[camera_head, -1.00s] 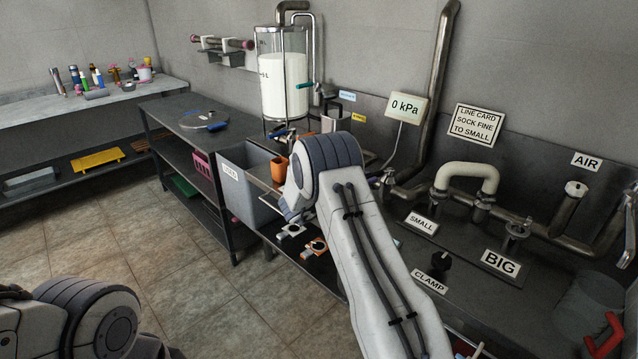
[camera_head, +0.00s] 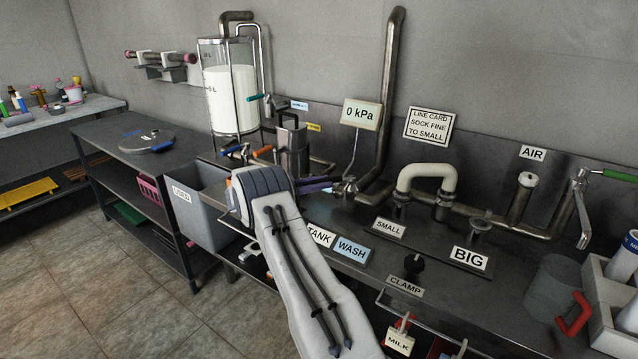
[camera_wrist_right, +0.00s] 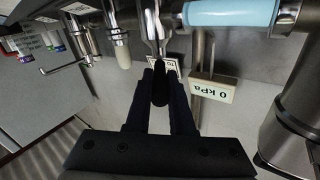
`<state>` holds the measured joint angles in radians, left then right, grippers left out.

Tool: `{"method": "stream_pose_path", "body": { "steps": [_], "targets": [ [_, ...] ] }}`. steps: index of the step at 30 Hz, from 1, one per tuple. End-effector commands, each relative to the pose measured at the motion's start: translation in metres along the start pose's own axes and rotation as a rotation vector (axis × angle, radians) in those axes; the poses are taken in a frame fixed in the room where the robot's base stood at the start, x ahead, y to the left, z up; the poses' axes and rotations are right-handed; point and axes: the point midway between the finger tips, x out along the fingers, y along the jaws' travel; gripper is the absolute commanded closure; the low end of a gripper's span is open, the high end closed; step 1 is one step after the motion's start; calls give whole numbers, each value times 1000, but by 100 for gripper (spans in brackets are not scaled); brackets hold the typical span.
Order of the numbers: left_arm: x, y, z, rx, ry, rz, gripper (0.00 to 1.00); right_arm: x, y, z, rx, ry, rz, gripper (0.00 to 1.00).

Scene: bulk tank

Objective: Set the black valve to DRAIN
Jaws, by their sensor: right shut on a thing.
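The black valve's handle (camera_wrist_right: 160,88) shows in the right wrist view as a dark rounded grip between my fingertips. Its metal body seems to be the fitting (camera_head: 346,187) on the pipe below the 0 kPa sign in the head view. My right gripper (camera_head: 326,187) reaches it from the left and is shut on the handle; it also shows in the right wrist view (camera_wrist_right: 160,98). The fingers hide much of the handle. I cannot read a DRAIN mark or tell the valve's setting. My left gripper is not in view.
The 0 kPa sign (camera_head: 361,113) and a thick upright pipe (camera_head: 391,90) stand behind the valve. A cream hose bend (camera_head: 427,172) is to the right. TANK and WASH (camera_head: 351,250) labels lie in front. A black knob (camera_head: 413,264) stands by CLAMP.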

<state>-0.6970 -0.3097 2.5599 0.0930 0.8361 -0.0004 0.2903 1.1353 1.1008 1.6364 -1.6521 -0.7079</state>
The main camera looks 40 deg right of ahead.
Motion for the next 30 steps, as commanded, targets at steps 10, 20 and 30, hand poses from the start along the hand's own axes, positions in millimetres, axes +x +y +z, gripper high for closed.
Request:
{"method": "stream_pose_path", "body": {
  "steps": [10, 20, 30],
  "targets": [
    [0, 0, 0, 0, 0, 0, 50, 0, -2, -3, 4, 4, -1, 49],
    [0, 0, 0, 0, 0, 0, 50, -7, -2, -1, 2, 1, -5, 49],
    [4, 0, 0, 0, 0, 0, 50, -64, -2, 0, 3, 1, -8, 49]
  ]
}}
